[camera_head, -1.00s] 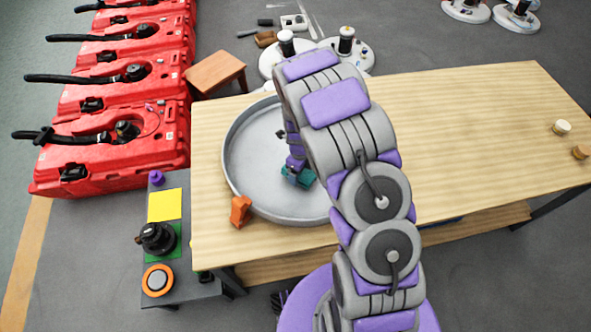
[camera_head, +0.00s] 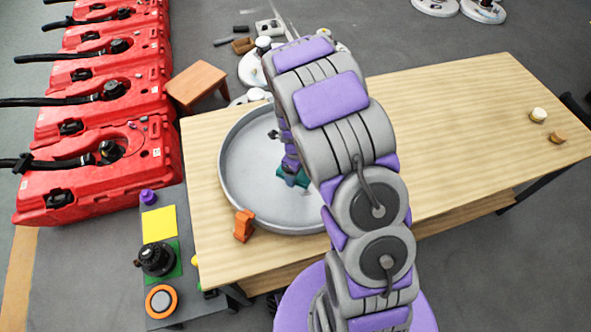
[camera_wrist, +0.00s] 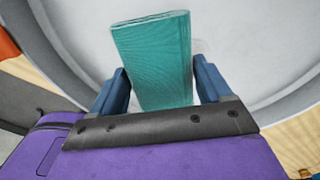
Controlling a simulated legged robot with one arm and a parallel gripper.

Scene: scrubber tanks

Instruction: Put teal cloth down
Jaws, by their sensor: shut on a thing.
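The teal cloth (camera_wrist: 155,60) is a small folded block between the two blue fingers of my gripper (camera_wrist: 160,88) in the wrist view. My gripper is shut on it. In the head view the teal cloth (camera_head: 283,178) shows at the end of my arm, over the grey round tray (camera_head: 240,190) on the wooden table. My gripper (camera_head: 296,180) points down inside the tray's rim. I cannot tell whether the cloth touches the tray's floor. Part of the tray is hidden behind my arm.
An orange object (camera_head: 243,225) stands at the tray's front left rim. A dark side table (camera_head: 176,317) with a yellow square, a black knob and an orange-ringed button stands at left. Red tanks (camera_head: 95,165) stand beyond. The wooden table's right side (camera_head: 450,130) is mostly clear.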

